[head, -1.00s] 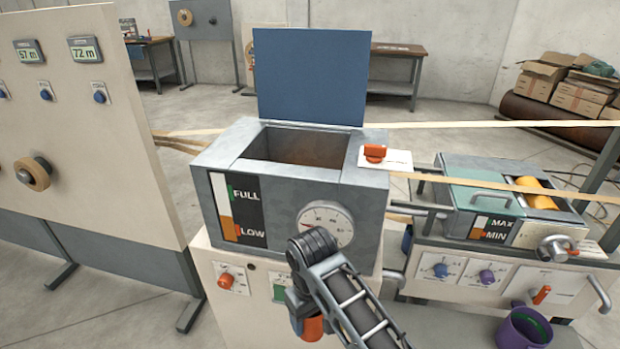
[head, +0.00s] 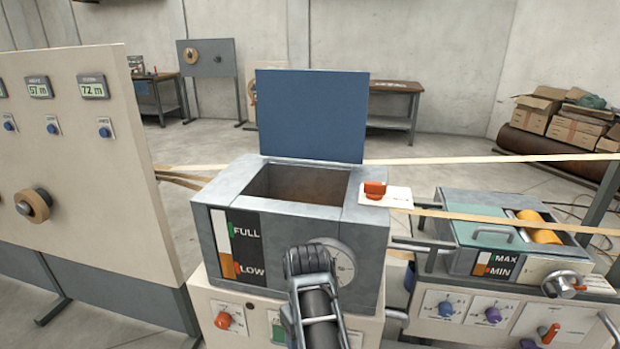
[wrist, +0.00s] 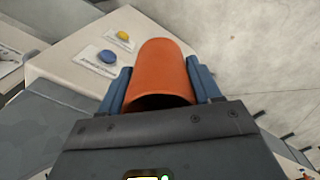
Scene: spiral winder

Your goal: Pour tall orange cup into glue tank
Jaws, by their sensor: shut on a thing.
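The orange cup (wrist: 163,60) shows large in the wrist view, between the blue fingers of my gripper (wrist: 158,80). The gripper is shut on it. Its contents cannot be seen. The glue tank (head: 330,223) is a grey box in the middle of the head view, with its blue lid (head: 311,116) standing open. Its FULL/LOW gauge (head: 232,247) shows orange only in the lower part. My arm is in front of the tank's front face and partly covers the round dial (head: 344,262). In the head view the cup and gripper are hidden.
A red-orange knob (head: 375,190) sits on the tank's right rim. A pale strip (head: 480,215) runs across to the roller unit (head: 475,235) at the right. A panel (head: 90,170) with meters stands at the left. The space above the tank opening is clear.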

